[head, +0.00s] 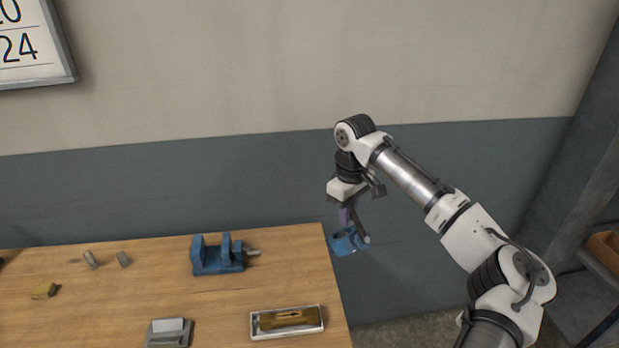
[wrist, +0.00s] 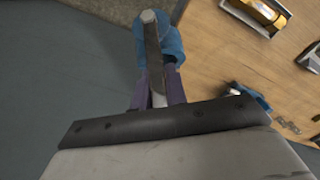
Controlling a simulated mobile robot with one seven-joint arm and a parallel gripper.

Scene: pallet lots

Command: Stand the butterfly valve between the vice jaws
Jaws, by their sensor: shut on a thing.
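The butterfly valve (head: 345,243) is a blue ring-shaped body with a grey stem or lever. My gripper (head: 346,217) is shut on it and holds it in the air off the table's right edge, tilted. In the wrist view the valve (wrist: 172,42) shows blue between and beyond the purple fingers (wrist: 156,92), with the grey bar running up past it. The blue vice (head: 217,258) stands on the table to the left, apart from my gripper. Its jaws look apart, with a gap between them. The vice (wrist: 250,97) shows partly in the wrist view, behind my gripper's body.
The wooden table (head: 190,290) carries a tray with a brass-coloured piece (head: 287,321) at front right, a grey block-like item (head: 169,333), two small grey cylinders (head: 91,259) and a small yellow piece (head: 44,290). The wall stands behind. Bare wood lies around the vice.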

